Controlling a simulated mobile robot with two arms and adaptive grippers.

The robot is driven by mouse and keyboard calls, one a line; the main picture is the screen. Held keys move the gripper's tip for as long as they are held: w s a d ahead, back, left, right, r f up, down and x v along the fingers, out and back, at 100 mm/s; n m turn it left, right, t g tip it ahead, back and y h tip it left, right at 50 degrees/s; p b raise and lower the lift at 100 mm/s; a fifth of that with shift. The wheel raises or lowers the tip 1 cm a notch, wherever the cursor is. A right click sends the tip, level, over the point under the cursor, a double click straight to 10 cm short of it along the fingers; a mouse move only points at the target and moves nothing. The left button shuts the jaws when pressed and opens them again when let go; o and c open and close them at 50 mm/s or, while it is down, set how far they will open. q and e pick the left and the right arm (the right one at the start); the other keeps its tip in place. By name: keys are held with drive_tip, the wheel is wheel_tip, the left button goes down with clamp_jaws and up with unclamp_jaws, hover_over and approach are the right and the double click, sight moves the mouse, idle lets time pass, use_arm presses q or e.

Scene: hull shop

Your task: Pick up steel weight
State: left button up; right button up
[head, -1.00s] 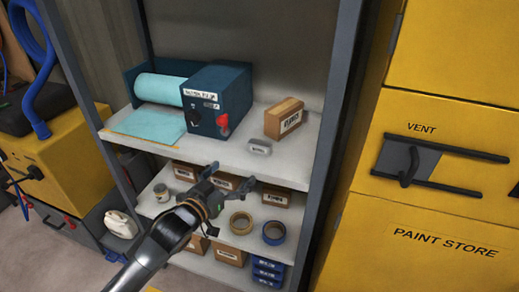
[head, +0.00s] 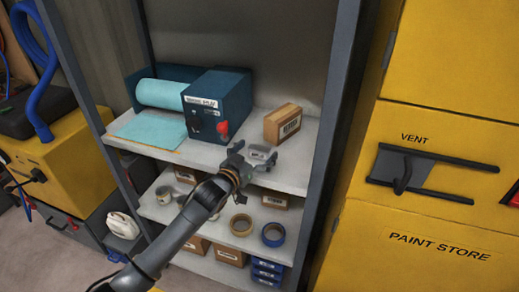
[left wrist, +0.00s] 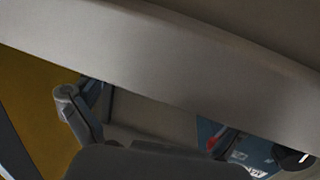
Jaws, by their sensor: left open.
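The steel weight (head: 259,151) is a small grey block with a white label. It sits near the front edge of the upper shelf in the head view, below the cardboard box. My left gripper (head: 256,154) is open at that edge. Its two fingers show on either side of the weight in the picture, and nothing is held. I cannot tell whether they touch it or how deep they reach. My right gripper is not in view.
The lower shelf holds tape rolls (head: 273,234) and boxes. A grey post (head: 335,130) and yellow paint store (head: 425,235) stand right.

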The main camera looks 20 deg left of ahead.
use_arm(q)
drive_tip(key=shift+x, duration=0.8)
drive_tip(key=shift+s, duration=0.1)
drive_tip(key=shift+c, duration=0.5)
drive_tip(key=c, duration=1.7)
drive_tip(key=shift+r, duration=0.1)
